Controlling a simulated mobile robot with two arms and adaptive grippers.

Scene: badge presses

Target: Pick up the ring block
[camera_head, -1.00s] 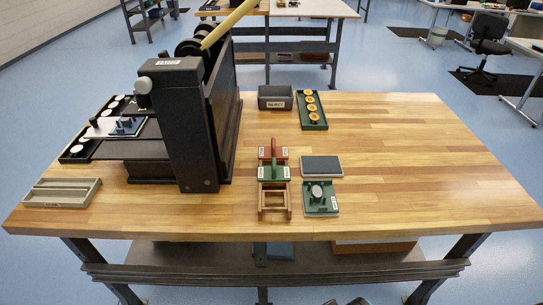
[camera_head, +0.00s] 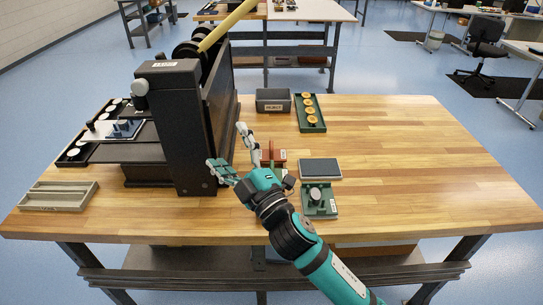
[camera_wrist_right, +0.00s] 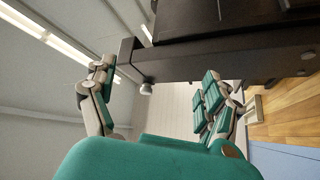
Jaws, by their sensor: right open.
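My right gripper (camera_head: 227,147) is open and empty, above the front middle of the wooden table. Its two fingers also show spread apart in the wrist view (camera_wrist_right: 157,85), with the dark press beyond them. A red block with an upright handle (camera_head: 272,155) stands just right of the gripper, partly covered by it. The green handled block and the wooden frame in front of it are mostly hidden behind my right gripper and arm. I cannot read the labels, so I cannot tell which block is the ring block. My left gripper is not in view.
A big black press (camera_head: 172,125) stands close left of the gripper. A green fixture (camera_head: 320,210) with a round disc and a grey pad (camera_head: 320,168) lie right. A reject bin (camera_head: 273,100) and a badge tray (camera_head: 310,114) stand behind. The table's right side is clear.

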